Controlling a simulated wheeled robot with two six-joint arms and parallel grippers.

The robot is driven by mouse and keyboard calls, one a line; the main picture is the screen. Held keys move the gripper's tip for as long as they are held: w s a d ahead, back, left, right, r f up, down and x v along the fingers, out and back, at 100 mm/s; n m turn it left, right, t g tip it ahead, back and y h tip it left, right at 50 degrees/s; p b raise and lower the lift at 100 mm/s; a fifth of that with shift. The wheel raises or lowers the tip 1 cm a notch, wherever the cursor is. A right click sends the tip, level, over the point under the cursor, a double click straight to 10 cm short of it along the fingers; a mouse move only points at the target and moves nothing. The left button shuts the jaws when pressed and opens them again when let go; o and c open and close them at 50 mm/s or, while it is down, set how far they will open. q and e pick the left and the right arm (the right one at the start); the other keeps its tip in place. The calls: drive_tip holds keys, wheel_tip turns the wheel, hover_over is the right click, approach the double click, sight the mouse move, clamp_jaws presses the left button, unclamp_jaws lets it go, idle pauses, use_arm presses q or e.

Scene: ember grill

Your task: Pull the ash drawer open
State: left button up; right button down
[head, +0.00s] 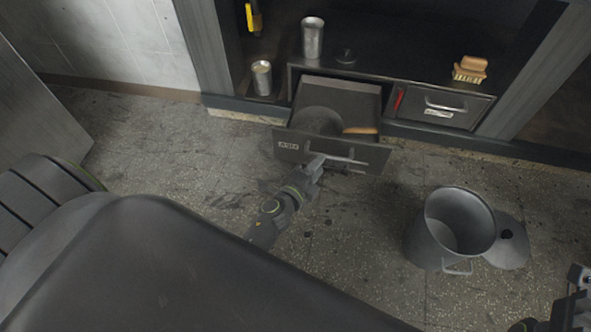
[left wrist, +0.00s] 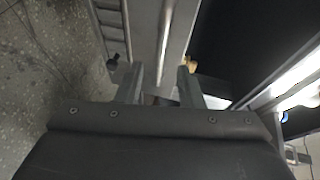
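The ash drawer (head: 350,156) is pulled well out of the cabinet, its front standing over the floor. Grey ash (head: 317,121) and a brown-handled item (head: 360,130) lie inside. The front has a small label and a pale bar handle (head: 345,160). My left gripper (head: 317,164) is at the left part of this handle. In the left wrist view its two fingers (left wrist: 160,72) stand apart, with the handle bar (left wrist: 164,40) between them and gaps visible on both sides. Part of my right gripper (head: 577,278) shows at the lower right edge, far from the drawer; its fingers are unclear.
A smaller closed drawer (head: 437,108) with a handle is to the right. A metal bucket (head: 440,235) and its lid (head: 508,242) are on the floor at right. Floor before the drawer is clear.

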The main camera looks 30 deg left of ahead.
use_arm(q)
drive_tip(key=p+v, duration=0.1)
drive_tip(key=v, duration=1)
drive_tip(key=shift+s, duration=0.2)
